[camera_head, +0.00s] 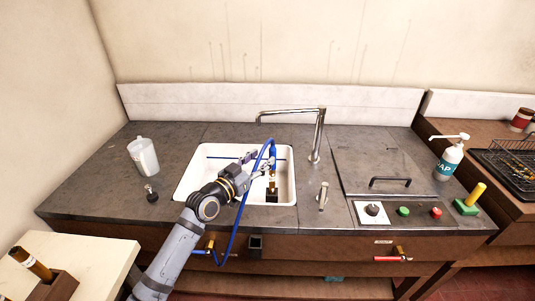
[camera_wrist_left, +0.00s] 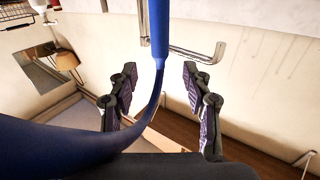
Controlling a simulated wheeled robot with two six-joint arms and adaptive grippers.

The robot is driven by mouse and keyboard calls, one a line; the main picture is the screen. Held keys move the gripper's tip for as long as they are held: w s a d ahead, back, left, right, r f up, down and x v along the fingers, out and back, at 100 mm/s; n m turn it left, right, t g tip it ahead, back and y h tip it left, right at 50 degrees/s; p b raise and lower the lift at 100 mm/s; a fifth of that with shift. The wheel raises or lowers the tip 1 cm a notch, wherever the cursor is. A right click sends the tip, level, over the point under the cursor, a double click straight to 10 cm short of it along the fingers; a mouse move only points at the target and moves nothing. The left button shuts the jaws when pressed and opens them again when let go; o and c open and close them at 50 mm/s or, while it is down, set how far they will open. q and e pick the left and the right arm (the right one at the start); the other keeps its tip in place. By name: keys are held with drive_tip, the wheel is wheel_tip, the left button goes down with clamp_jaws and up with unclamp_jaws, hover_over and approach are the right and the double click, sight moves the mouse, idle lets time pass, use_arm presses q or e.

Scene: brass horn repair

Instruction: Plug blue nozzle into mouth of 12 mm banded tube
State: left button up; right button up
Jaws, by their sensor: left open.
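The blue nozzle (camera_head: 272,153) stands upright over the sink, with its blue hose (camera_head: 238,222) looping up over it and down across the counter front. A short brass tube (camera_head: 272,183) stands upright in a dark block (camera_head: 272,196) in the sink, directly below the nozzle. Whether the nozzle is in the tube's mouth is too small to tell. My left gripper (camera_head: 262,171) is beside them. In the left wrist view its fingers (camera_wrist_left: 161,95) are open, with the blue hose (camera_wrist_left: 156,85) passing across the gap. The thicker blue part (camera_wrist_left: 158,30) is at the top. My right gripper is not in view.
The white sink (camera_head: 187,186) surrounds the block, with a faucet (camera_head: 318,135) behind. A clear jug (camera_head: 143,156) and a small dark-based item (camera_head: 151,193) stand left. Another banded brass tube (camera_head: 32,263) leans in a wooden block (camera_head: 55,288). Buttons (camera_head: 403,211) and a soap bottle (camera_head: 449,160) are right.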

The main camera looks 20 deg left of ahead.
use_arm(q)
drive_tip(key=shift+v, duration=1.1)
